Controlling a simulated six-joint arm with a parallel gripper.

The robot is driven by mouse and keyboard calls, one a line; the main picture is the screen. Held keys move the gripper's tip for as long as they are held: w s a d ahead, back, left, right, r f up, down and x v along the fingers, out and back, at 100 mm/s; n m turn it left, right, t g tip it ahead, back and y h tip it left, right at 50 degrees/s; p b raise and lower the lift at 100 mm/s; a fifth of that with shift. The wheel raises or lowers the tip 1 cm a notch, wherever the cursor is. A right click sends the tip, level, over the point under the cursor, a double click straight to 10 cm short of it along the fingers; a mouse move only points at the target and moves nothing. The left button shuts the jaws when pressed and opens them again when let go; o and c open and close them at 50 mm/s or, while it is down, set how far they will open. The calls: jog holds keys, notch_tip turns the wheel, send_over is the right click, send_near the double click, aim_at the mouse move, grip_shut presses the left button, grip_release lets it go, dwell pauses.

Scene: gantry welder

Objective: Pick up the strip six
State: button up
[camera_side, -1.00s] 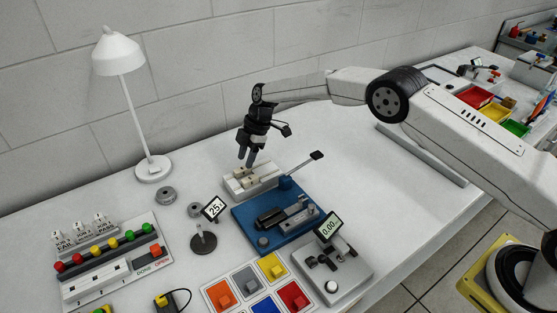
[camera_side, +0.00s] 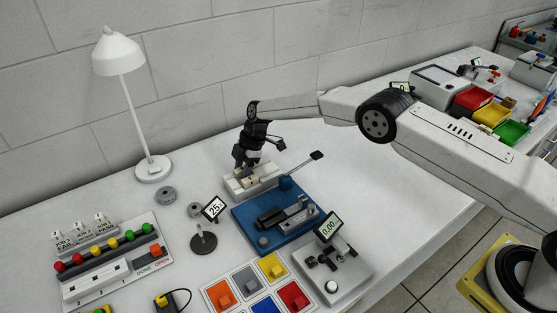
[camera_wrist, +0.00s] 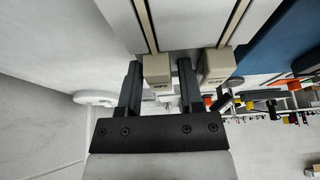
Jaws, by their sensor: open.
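A white holder (camera_side: 240,190) stands on the bench behind the blue fixture and carries beige-ended strips. My gripper (camera_side: 242,165) is down at the holder, pointing downward, and hides part of it. In the wrist view my gripper (camera_wrist: 159,66) is open, with one dark finger on each side of a beige block (camera_wrist: 156,71) at the end of a strip. A gap shows between the block and the right finger; contact on the left is unclear. A second beige block (camera_wrist: 217,64) lies just right of the right finger. Small labels on the blocks are too blurred to tell which is strip six.
The blue fixture (camera_side: 245,218) with a lever stands directly in front of the holder. A 25 display (camera_side: 214,208), a 0.00 gauge (camera_side: 330,228), coloured trays (camera_side: 247,281) and a button panel (camera_side: 120,265) are nearby. A white lamp (camera_side: 122,55) stands behind left.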

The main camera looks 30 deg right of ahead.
grip_shut()
jog(key=shift+r, duration=0.15)
jog(key=shift+r, duration=1.45)
jog(key=shift+s+d+r, duration=0.15)
jog(key=shift+s+r, duration=0.4)
jog(key=shift+r, duration=0.2)
jog(key=s+d+r, duration=0.3)
jog(key=s+r, duration=0.5)
jog(key=s, duration=0.4)
jog(key=shift+s+d+r, duration=0.15)
jog(key=shift+s+r, duration=0.05)
